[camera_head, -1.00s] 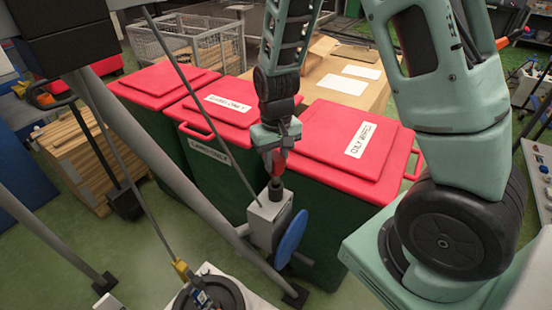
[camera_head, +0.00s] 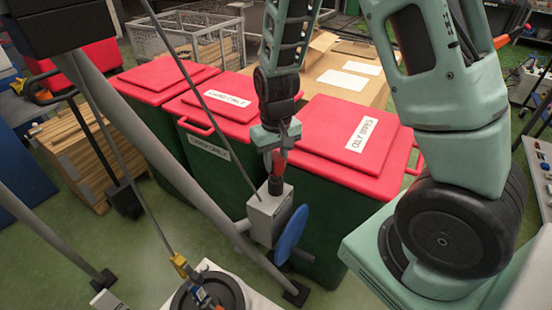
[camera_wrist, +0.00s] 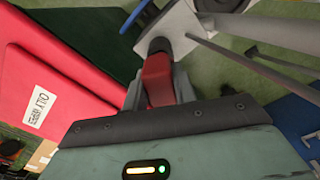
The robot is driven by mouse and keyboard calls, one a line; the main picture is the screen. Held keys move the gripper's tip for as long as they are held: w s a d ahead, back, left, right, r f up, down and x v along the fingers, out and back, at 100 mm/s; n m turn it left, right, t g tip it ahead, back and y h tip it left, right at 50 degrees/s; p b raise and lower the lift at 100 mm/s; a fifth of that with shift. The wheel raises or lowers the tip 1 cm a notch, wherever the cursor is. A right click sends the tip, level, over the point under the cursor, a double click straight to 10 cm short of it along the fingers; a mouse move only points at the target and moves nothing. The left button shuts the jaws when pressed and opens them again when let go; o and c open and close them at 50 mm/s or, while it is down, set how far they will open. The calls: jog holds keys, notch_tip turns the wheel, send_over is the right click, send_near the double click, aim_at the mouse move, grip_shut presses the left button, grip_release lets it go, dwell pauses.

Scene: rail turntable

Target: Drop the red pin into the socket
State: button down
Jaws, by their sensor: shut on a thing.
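The red pin (camera_head: 278,166) is upright between the fingers of my gripper (camera_head: 277,150), which is shut on it. In the wrist view the red pin (camera_wrist: 157,80) shows between the two grey fingers (camera_wrist: 158,92). Directly below the pin is a black collar, apparently the socket (camera_head: 276,186), on top of a grey box (camera_head: 266,216). The collar also shows in the wrist view at the pin's far end (camera_wrist: 159,46). The pin's lower end meets the collar in both views; I cannot tell how deep it sits.
A blue disc (camera_head: 291,234) is on the box's right side. A grey slanted tube (camera_head: 150,150) and a thin rod (camera_head: 205,105) pass at left. Red-lidded bins (camera_head: 345,150) stand close behind. A round black thing on a white plate (camera_head: 210,292) is at the bottom.

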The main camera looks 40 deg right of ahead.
jog(key=shift+f+b, duration=0.95)
jog(key=shift+f, duration=0.4)
jog(key=c, duration=1.1)
grip_release()
jog(key=shift+o, duration=0.2)
jog(key=shift+r, duration=0.1)
notch_tip(320, 180, up, 17)
jog(key=b, duration=0.1)
jog(key=shift+r+b, duration=0.15)
jog(key=shift+b, duration=0.2)
